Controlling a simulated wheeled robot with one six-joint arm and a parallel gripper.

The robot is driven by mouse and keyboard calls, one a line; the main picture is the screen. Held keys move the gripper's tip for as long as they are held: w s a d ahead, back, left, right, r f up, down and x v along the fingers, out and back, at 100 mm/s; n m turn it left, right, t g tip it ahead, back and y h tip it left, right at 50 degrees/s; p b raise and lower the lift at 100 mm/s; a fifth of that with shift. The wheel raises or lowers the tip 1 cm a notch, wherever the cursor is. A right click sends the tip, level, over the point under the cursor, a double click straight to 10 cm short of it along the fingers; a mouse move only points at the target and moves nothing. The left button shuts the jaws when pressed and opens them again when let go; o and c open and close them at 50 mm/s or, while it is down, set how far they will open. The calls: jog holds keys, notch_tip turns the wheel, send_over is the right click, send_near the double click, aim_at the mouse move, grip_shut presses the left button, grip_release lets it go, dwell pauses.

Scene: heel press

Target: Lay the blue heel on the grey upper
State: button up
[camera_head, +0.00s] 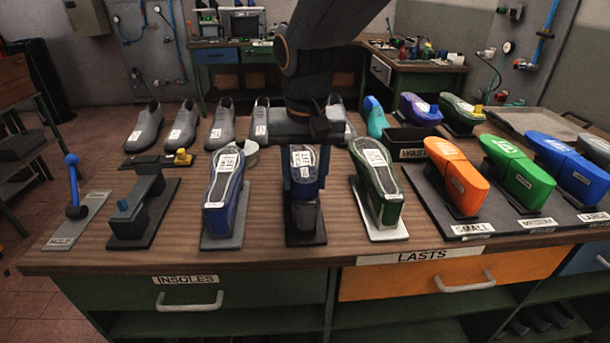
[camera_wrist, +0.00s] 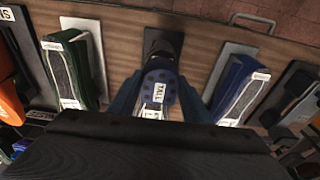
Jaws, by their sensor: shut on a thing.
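My gripper (camera_head: 304,172) is over the middle stand, its two fingers pointing down. It is shut on the blue heel (camera_head: 303,183), a dark blue piece with a white label. In the wrist view the heel (camera_wrist: 160,82) shows small dots and a label reading "TALL", with a finger on each side. The grey upper (camera_head: 305,217) stands right under the heel on a dark base plate. It also shows just beyond the heel in the wrist view (camera_wrist: 163,42). I cannot tell whether heel and upper touch; the fingers and heel hide part of the upper.
A blue-sided shoe (camera_head: 223,203) stands close on the left, a green-sided shoe (camera_head: 378,187) close on the right, both sole up. A small press (camera_head: 142,205) stands further left. Lasts in orange (camera_head: 456,174), green and blue stand at right. Grey shoes (camera_head: 183,126) stand behind.

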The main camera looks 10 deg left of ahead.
jog(key=shift+f, duration=0.55)
jog(key=o, duration=1.2)
jog(key=shift+s+d+r+b, duration=0.1)
jog(key=shift+s+r+b, duration=0.15)
jog(key=shift+r, duration=1.05)
jog(key=shift+s+r+b, duration=0.15)
jog(key=shift+r+b, duration=0.05)
jog(key=shift+r, duration=1.05)
jog(key=shift+s+d+r+b, duration=0.1)
jog(key=shift+s+r+b, duration=0.15)
jog(key=shift+r, duration=1.05)
